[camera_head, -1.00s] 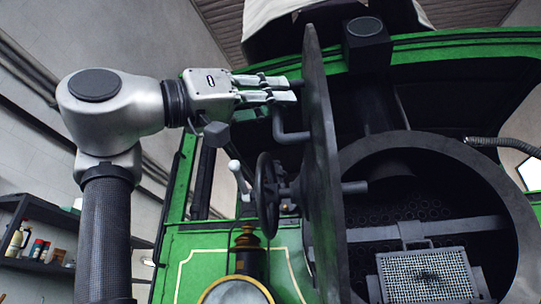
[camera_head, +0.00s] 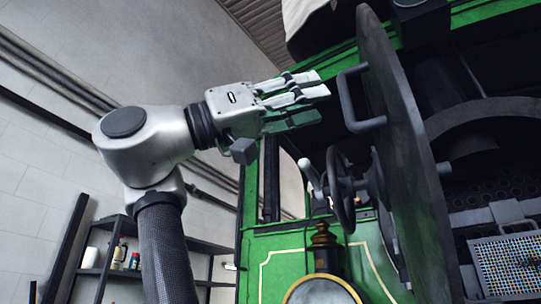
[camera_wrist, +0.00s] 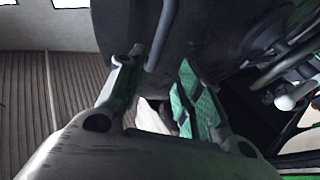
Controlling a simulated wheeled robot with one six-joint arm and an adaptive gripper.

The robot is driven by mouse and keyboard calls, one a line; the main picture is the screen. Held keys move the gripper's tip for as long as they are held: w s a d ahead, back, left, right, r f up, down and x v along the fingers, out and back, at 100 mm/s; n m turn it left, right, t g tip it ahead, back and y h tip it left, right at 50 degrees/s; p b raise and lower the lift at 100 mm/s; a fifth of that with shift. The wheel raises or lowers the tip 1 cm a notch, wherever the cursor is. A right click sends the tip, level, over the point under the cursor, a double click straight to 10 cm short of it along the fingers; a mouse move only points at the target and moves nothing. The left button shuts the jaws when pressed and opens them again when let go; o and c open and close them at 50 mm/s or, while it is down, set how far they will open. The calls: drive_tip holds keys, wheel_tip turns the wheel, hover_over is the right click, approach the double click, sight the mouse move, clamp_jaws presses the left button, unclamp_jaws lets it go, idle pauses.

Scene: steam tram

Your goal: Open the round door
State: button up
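The round door (camera_head: 398,130) of the boiler front stands swung wide open, seen almost edge-on in the head view. Its bent grey bar handle (camera_head: 347,100) and a dark handwheel (camera_head: 341,190) are on the face towards my arm. My gripper (camera_head: 322,84) is left of the handle, with its fingertips a little short of it and apart from it. In the wrist view my gripper (camera_wrist: 160,85) has its green-padded fingers spread with nothing held between them. The door (camera_wrist: 215,25) and handle bar (camera_wrist: 163,35) appear beyond the fingertips there.
The dark boiler opening (camera_head: 490,160) with a mesh box (camera_head: 508,265) lies right of the door. A lamp (camera_head: 322,285) stands below the handwheel on the green front. A shelf (camera_head: 115,270) with bottles is at lower left. Room left of the door looks free.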

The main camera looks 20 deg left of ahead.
drive_tip(key=v, duration=0.6)
idle(0.4)
